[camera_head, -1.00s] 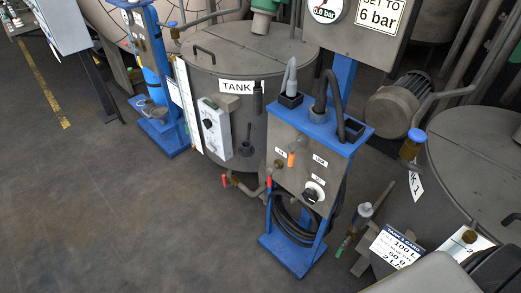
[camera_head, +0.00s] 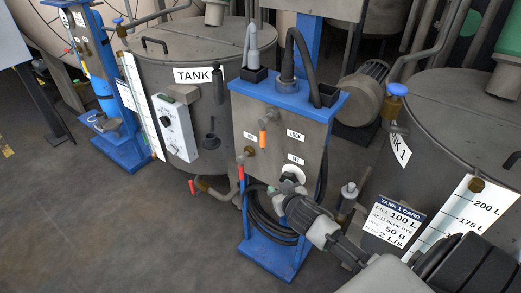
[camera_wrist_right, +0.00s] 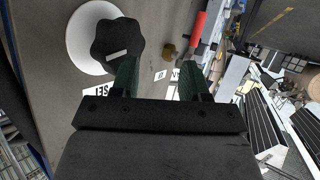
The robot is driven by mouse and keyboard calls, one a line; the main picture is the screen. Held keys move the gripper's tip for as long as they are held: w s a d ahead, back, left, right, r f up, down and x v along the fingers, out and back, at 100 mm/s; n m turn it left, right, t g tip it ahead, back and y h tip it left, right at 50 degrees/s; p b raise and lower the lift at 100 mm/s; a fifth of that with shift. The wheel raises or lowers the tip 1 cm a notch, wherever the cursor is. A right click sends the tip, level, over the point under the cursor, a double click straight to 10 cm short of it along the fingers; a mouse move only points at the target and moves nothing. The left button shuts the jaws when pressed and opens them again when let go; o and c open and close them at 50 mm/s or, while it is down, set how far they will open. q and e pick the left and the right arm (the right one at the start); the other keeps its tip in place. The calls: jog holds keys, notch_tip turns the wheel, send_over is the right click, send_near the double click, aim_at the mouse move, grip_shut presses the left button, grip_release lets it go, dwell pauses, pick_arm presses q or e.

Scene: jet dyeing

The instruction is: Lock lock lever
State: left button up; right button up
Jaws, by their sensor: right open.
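The grey control panel (camera_head: 276,160) carries a short orange lever (camera_head: 262,138) that stands upright, left of the LOCK label (camera_head: 296,135). A white dial (camera_head: 292,173) sits below the SET label (camera_head: 296,159). My right gripper (camera_head: 286,190) is just in front of the panel's lower right and partly covers the dial. In the right wrist view, its two dark green fingers (camera_wrist_right: 158,75) are apart with nothing between them. The dial's black knob (camera_wrist_right: 117,40) lies beyond and left of the fingers there. I cannot make out the orange lever for certain in that view. My left gripper is out of view.
A red-handled valve (camera_head: 241,172) and pipe are left of the panel. A black hose (camera_head: 262,218) hangs below it. Tank 1 (camera_head: 445,130) stands at right, with a card (camera_head: 392,222) in front. Open floor lies at left.

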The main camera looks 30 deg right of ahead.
aim_at(264, 137)
notch_tip(264, 137, up, 15)
jog(key=a+m+t+b, duration=0.1)
jog(key=a+t+b, duration=0.1)
jog(key=t+b, duration=0.25)
jog(key=w, duration=0.3)
jog(key=w+d, duration=0.1)
jog(key=w, duration=0.6)
jog(key=shift+d+f+p, duration=0.15)
jog(key=shift+d+p, duration=0.2)
jog(key=shift+p, duration=0.05)
jog(key=shift+w+d, duration=0.1)
jog(key=shift+w, duration=0.55)
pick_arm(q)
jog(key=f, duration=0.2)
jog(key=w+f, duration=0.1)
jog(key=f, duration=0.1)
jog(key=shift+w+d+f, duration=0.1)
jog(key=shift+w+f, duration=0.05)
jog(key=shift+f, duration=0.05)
pick_arm(e)
grip_shut()
